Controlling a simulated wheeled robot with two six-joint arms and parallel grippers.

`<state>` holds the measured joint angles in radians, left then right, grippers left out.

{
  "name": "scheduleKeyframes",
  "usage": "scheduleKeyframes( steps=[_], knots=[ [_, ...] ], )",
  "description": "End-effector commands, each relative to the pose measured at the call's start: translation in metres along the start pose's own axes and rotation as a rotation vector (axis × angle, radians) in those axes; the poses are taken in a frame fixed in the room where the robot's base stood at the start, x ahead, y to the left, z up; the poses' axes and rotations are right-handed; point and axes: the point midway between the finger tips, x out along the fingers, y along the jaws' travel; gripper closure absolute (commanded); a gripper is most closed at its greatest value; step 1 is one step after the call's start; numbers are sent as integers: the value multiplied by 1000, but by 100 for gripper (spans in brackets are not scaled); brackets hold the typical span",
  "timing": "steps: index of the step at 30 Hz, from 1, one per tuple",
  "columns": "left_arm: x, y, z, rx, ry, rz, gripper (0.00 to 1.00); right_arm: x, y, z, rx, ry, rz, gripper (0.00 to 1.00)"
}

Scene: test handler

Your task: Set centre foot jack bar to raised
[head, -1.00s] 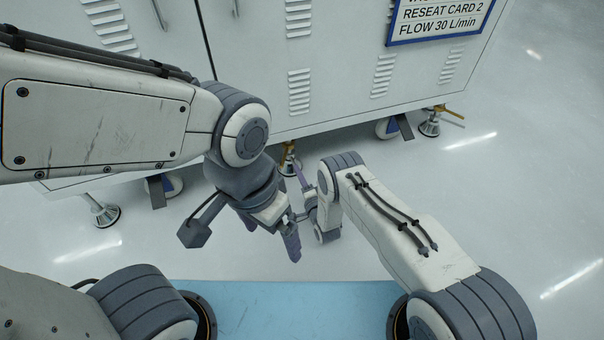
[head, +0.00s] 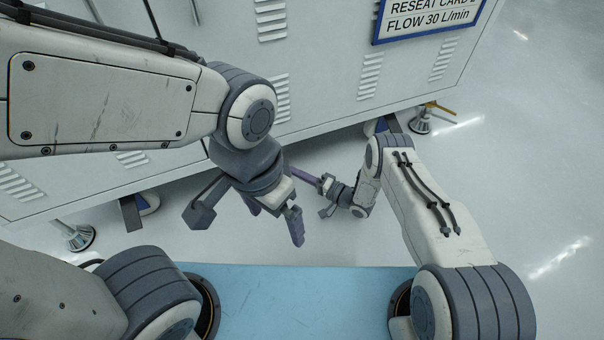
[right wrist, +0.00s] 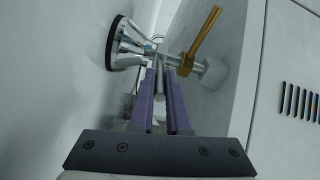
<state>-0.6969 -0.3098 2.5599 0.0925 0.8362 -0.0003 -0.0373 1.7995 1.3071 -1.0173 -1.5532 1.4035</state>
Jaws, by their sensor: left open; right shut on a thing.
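In the right wrist view the centre foot jack stands sideways, its chrome foot pad (right wrist: 122,45) at the left and a brass lever (right wrist: 203,38) sticking up beyond the fingertips. A thin grey bar (right wrist: 172,102) lies between the purple fingers of my right gripper (right wrist: 161,76), which is shut on it. In the head view my right gripper (head: 312,179) reaches left towards the cabinet's underside; the centre foot is hidden there behind my left arm. My left gripper (head: 275,215) is open and empty, below and left of the right one.
The white cabinet (head: 330,90) stands over the feet, with a framed sign (head: 425,20). Another foot with a brass lever (head: 422,121) is at the right, and a foot (head: 78,236) at the left. Open floor (head: 530,190) lies at the right.

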Motion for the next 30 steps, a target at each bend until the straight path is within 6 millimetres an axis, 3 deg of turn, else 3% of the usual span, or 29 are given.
scheduleKeyframes(
  steps=[15,16,18,30],
  knots=[
    [4,0,0,0,0,0,0,5,1,2,2,-27,-2,100],
    [4,0,0,0,0,0,0,5,1,2,2,-27,-2,78],
    [4,0,0,0,0,0,0,5,1,2,2,-27,-2,55],
    [-1,0,0,0,0,0,0,-1,-1,1,2,-27,-3,55]
  ],
)
